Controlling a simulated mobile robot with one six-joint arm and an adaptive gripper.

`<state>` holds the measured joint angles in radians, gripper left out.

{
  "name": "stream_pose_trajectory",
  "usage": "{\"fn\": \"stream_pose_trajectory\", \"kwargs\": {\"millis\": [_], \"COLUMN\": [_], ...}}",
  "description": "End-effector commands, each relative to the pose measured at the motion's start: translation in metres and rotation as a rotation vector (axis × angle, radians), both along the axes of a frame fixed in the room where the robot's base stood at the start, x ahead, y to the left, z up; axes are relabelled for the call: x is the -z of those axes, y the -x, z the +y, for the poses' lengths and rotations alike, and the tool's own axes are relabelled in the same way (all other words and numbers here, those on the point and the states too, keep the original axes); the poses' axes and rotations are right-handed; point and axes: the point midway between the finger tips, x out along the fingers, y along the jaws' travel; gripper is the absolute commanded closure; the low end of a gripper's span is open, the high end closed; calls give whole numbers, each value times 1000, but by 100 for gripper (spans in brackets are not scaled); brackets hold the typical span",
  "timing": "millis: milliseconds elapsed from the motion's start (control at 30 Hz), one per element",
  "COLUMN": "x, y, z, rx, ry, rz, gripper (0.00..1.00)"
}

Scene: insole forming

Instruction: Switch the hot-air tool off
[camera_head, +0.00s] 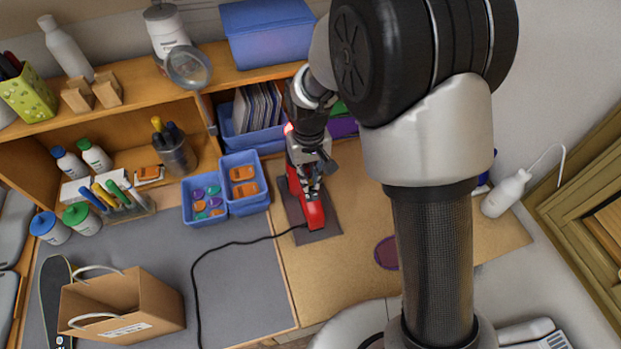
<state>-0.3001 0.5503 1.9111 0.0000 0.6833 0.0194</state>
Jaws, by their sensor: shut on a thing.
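The hot-air tool (315,215) is red and lies on a dark mat (325,230) on the wooden bench, left of my arm. A black cord runs from its near end to the left across the grey mat. My gripper (310,190) is over the tool's upper middle, pointing down, with its fingers shut on the tool. The fingers and my wrist hide part of the tool. The tool's switch cannot be made out. A small red glow shows at the far end, beside my wrist.
Blue bins (243,182) with orange and coloured pieces stand just left of the tool. A blue file box (250,130) stands behind. A purple insole-shaped piece (386,253) lies to the right. A paper bag (125,305) stands at the front left. A white bottle (505,195) stands far right.

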Motion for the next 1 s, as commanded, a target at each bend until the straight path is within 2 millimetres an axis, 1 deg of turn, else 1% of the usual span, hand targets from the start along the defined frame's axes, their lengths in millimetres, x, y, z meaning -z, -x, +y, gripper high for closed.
{"fn": "stream_pose_trajectory", "kwargs": {"millis": [100, 133, 467, 733, 833, 933, 1000], "x": [-1, -1, 0, 0, -3, -14, -26], "y": [-1, -1, -1, -1, -1, -1, -2], "z": [0, 0, 0, 0, 0, 0, 0], "rx": [0, 0, 0, 0, 0, 0, 0], "ry": [-2, -2, -1, -1, -1, -2, -2], "rz": [-6, -6, -4, -3, -5, -6, -8], "gripper": [100, 88, 66, 66, 66, 66, 66]}}
